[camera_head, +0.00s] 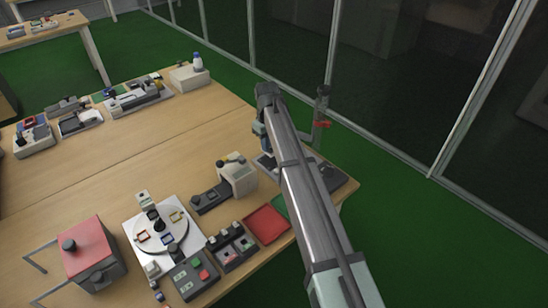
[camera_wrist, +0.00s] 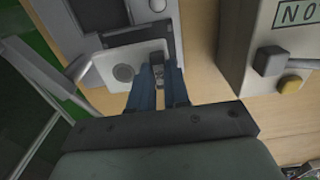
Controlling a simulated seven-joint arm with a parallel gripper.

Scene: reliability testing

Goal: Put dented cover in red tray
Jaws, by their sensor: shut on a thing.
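In the wrist view my gripper (camera_wrist: 159,80) points its two blue fingers at a pale device (camera_wrist: 100,78) with a dark panel and a round grey button. The fingers are shut on a small grey metallic piece (camera_wrist: 158,73). Little of it shows, so I cannot tell whether it is the dented cover or whether it still touches the device. In the head view my arm hides the fingertips. The red tray (camera_head: 267,224) lies flat and looks empty near the table's right edge, left of my arm. No dented cover is clearly identifiable elsewhere.
A beige device (camera_head: 238,175) stands behind the tray. A turntable with small pieces (camera_head: 160,229), a button box (camera_head: 193,275) and a red box (camera_head: 90,250) stand to the left. Bare wood (camera_head: 110,165) lies mid-table. A glass partition (camera_head: 432,172) stands at right.

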